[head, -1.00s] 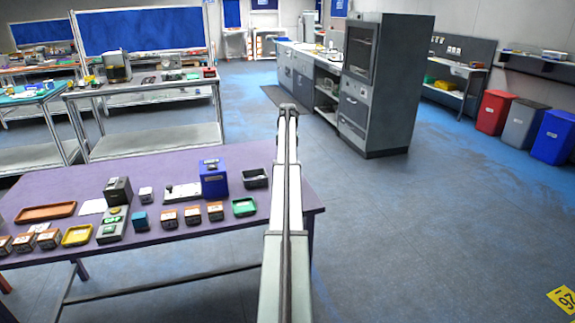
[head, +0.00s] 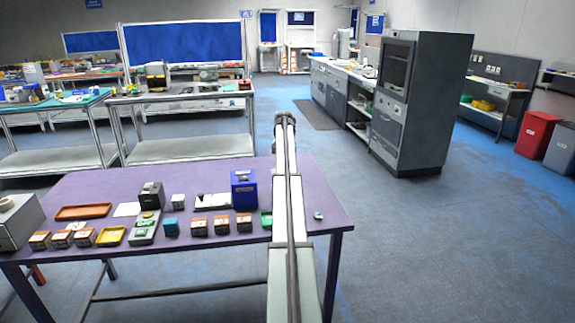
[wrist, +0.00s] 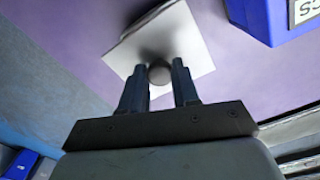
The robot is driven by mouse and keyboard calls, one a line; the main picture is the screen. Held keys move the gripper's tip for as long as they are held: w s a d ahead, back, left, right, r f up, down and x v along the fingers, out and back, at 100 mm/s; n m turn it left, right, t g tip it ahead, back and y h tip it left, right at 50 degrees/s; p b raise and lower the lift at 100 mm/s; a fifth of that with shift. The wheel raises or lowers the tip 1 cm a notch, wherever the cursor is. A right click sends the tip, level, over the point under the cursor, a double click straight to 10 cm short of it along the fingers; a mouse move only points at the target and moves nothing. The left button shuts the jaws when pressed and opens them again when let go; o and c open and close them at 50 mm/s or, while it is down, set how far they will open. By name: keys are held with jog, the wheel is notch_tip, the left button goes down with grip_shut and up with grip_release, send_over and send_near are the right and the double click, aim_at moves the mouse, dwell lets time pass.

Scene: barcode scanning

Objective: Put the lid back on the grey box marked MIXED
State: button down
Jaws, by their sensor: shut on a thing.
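In the wrist view, my gripper (wrist: 159,67) is shut on a round dark knob. The knob is on a pale square lid (wrist: 190,50), which is slightly turned in the jaws above the purple table. I cannot tell whether anything is directly under the lid. In the head view my arm hides the gripper, and I cannot make out the lid for certain. I can read no MIXED label. The dark open box seen earlier right of the blue box is now hidden behind my arm.
A blue box (head: 243,190) stands on the purple table (head: 200,173); its side also shows in the wrist view (wrist: 262,18). Several small boxes and trays line the table's front. A small pale thing (head: 318,215) lies right of my arm. A grey block (head: 22,225) stands at left.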

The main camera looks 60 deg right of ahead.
jog(key=shift+f, duration=0.15)
jog(key=shift+f, duration=2.95)
jog(key=shift+f, duration=0.25)
dwell(0.4)
jog(key=c, duration=0.8)
grip_release()
jog(key=shift+o, duration=0.6)
jog(key=o, duration=0.4)
jog(key=shift+r, duration=0.1)
